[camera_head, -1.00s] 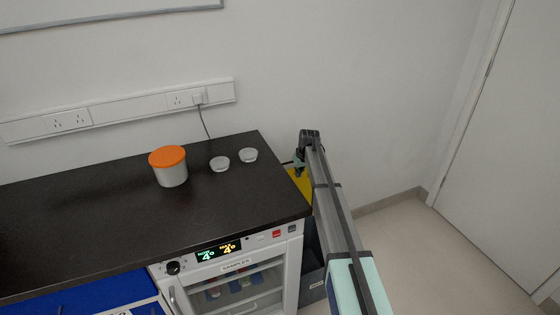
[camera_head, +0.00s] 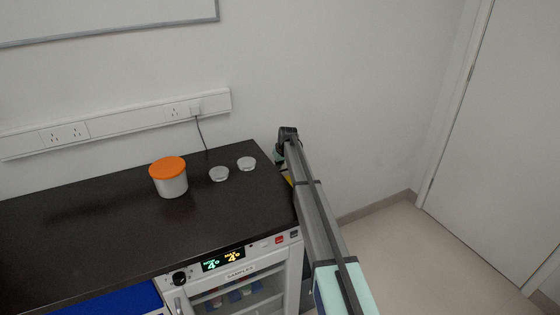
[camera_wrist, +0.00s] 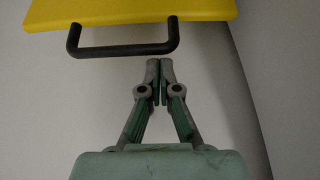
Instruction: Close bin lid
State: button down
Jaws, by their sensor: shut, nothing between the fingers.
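The bin lid (camera_wrist: 130,10) is a flat yellow panel across the top of the wrist view, with a black bar handle (camera_wrist: 122,50) on its near edge. In the head view only a sliver of the yellow lid (camera_head: 288,181) shows beside the counter's right end; my arm hides the rest. My gripper (camera_wrist: 160,65) is shut and empty. Its fingertips appear just below the handle's bar in the picture, and I cannot tell whether they touch it. The gripper is mostly hidden in the head view. The bin body is mostly hidden behind my arm and the fridge, so the lid's angle is unclear.
The dark counter (camera_head: 100,240) carries an orange-lidded tub (camera_head: 170,180) and two small round dishes (camera_head: 219,174), (camera_head: 246,163). A sample fridge (camera_head: 240,275) stands under its right end. A wall stands behind; the floor (camera_head: 410,260) at right is clear.

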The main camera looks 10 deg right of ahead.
jog(key=shift+w+a+f, duration=0.1)
jog(key=shift+w+f, duration=0.15)
jog(key=shift+f, duration=0.4)
